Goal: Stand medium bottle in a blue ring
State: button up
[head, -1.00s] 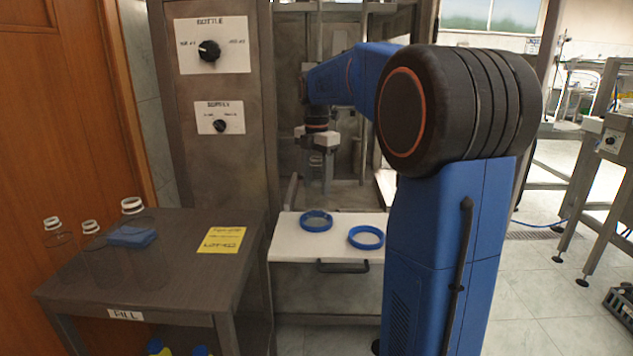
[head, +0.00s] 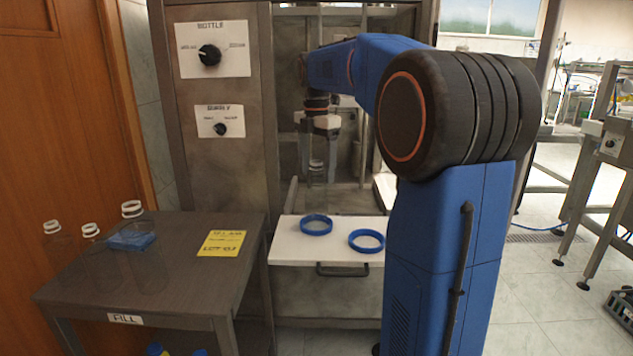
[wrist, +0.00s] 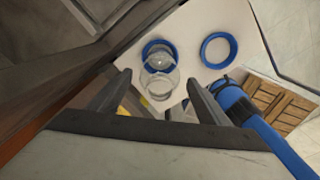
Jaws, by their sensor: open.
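A clear bottle (head: 317,188) with a pale neck stands upright on the white shelf; its lower end appears to be inside the left blue ring (head: 316,232). The wrist view shows the bottle (wrist: 159,86) with its base over the inside of that ring (wrist: 147,47). The right blue ring (head: 366,247) is empty; it also shows in the wrist view (wrist: 232,53). My gripper (head: 319,152) is open above the bottle. In the wrist view its fingers (wrist: 159,80) are spread on either side of the neck, apart from it.
A dark table (head: 185,290) at left holds several clear bottles (head: 133,210), a blue item (head: 132,240) and a yellow label (head: 222,243). A grey cabinet with knobs (head: 210,55) stands beside the shelf (head: 300,256). Frame posts surround the arm.

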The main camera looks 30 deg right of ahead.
notch_tip(320, 180, up, 7)
jog(key=shift+f, duration=0.1)
jog(key=s+a+f+m+t, duration=0.1)
jog(key=s+a+f+m, duration=0.35)
jog(key=s, duration=0.25)
jog(key=s+a+f+m+t, duration=0.1)
jog(key=s+a+f+m, duration=0.2)
jog(key=s+a+m, duration=0.3)
jog(key=s+a+f+m+t, duration=0.2)
jog(key=s+a+f+m, duration=0.3)
jog(key=s+f, duration=1.2)
jog(key=f+m, duration=0.1)
jog(key=m, duration=0.3)
jog(key=shift+a+m+t, duration=0.2)
jog(key=shift+m+t, duration=0.15)
jog(key=shift+t, duration=0.05)
